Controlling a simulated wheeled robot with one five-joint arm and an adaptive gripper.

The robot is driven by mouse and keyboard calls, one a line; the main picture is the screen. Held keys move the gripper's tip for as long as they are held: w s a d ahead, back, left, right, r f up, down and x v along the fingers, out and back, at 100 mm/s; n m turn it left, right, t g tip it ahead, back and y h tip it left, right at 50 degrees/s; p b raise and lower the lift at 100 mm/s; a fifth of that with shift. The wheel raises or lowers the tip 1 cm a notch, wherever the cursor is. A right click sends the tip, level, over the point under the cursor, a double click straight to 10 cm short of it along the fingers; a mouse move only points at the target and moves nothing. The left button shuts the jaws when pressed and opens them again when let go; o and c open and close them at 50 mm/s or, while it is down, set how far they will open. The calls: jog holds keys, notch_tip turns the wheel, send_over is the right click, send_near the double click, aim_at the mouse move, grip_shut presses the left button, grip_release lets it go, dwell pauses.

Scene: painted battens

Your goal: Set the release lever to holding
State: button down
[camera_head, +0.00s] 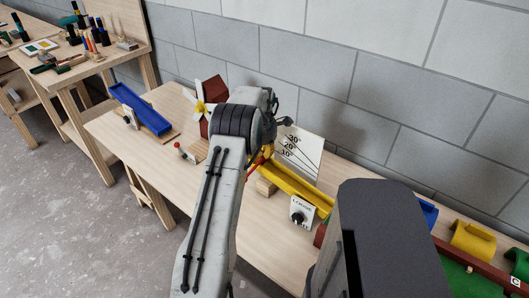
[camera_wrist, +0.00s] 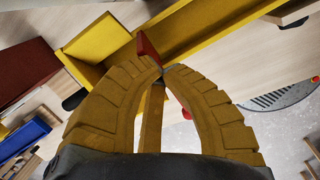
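A yellow channel ramp (camera_head: 305,189) slopes along the bench in front of a white angle board (camera_head: 300,150). In the wrist view the ramp (camera_wrist: 210,32) crosses the top, and a small red piece (camera_wrist: 147,48) stands at its edge, possibly the release lever. My gripper (camera_wrist: 163,72) has its yellow fingers curved together, tips meeting right at the red piece. I cannot tell whether the tips touch or pinch it. In the head view my gripper (camera_head: 264,158) is by the ramp's upper end, mostly hidden by my wrist. The lever's setting and any label are not readable.
A white dial panel (camera_head: 301,212) stands in front of the ramp. A small red-knobbed lever (camera_head: 179,147), a blue tray (camera_head: 140,108) and a red windmill (camera_head: 211,95) are to the left. Yellow and blue parts (camera_head: 473,241) lie to the right. A block wall backs the bench.

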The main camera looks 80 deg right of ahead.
jog(key=s+d+r+p, duration=0.1)
jog(key=r+p, duration=0.2)
jog(key=r, duration=0.3)
jog(key=s+d+r+p, duration=0.2)
jog(key=r+p, duration=0.2)
jog(key=r, duration=0.1)
jog(key=shift+s+d+r+p, duration=0.2)
jog(key=shift+s+r+p, duration=0.1)
jog(key=shift+r, duration=0.1)
dwell(0.3)
dwell(1.2)
